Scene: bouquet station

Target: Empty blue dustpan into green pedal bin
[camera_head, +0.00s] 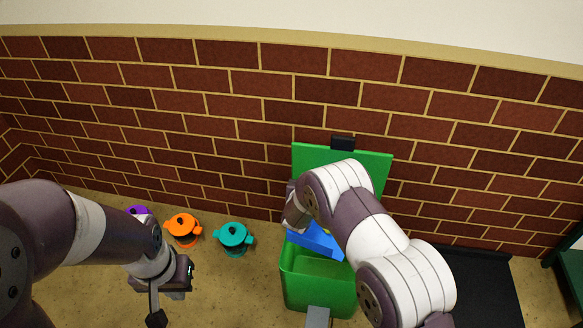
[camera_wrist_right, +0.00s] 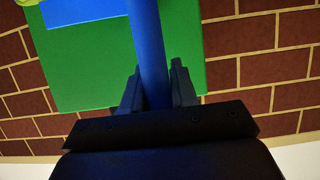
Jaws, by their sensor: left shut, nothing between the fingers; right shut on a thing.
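The green pedal bin (camera_head: 315,292) stands in front of the brick wall with its green lid (camera_head: 382,165) raised. The blue dustpan (camera_head: 319,240) is over the rear part of the bin's opening, partly hidden by my right arm. Its contents and exact tilt cannot be made out. My right gripper is shut on the dustpan's blue handle (camera_wrist_right: 148,40); in the right wrist view its fingers (camera_wrist_right: 156,88) stand on both sides of it. In the head view my arm mostly hides this gripper. My left gripper (camera_head: 157,312) is shut and empty, low at the left, apart from the bin.
Purple (camera_head: 137,210), orange (camera_head: 183,229) and teal (camera_head: 233,237) lidded pots stand on the floor left of the bin. A dark mat (camera_head: 487,285) lies to the right. A dark green piece (camera_head: 572,275) stands at the right edge. The brick wall (camera_head: 220,110) closes off the back.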

